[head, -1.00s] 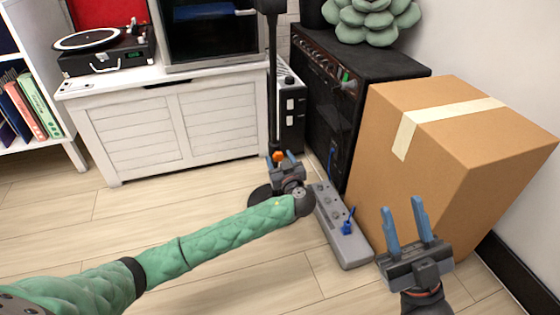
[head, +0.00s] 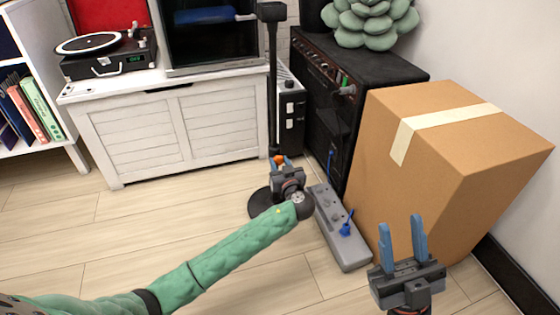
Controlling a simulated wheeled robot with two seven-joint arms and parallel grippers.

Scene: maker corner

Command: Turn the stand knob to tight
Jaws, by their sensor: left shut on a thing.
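The stand is a thin black pole (head: 273,90) on a round black base (head: 262,206), upright in front of the white cabinet. Its small orange knob (head: 279,159) sits low on the pole. My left gripper (head: 281,161) is at the knob, its blue fingers shut on it. The fingers and gripper body hide part of the knob, and any tight marking cannot be made out. My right gripper (head: 403,238) is open and empty, in front of the cardboard box, well away from the stand.
A grey power strip (head: 345,252) with a blue plug lies on the floor right of the stand. A black amplifier (head: 318,110) and a cardboard box (head: 460,190) stand close on the right. The white cabinet (head: 170,130) is behind; the floor at left is clear.

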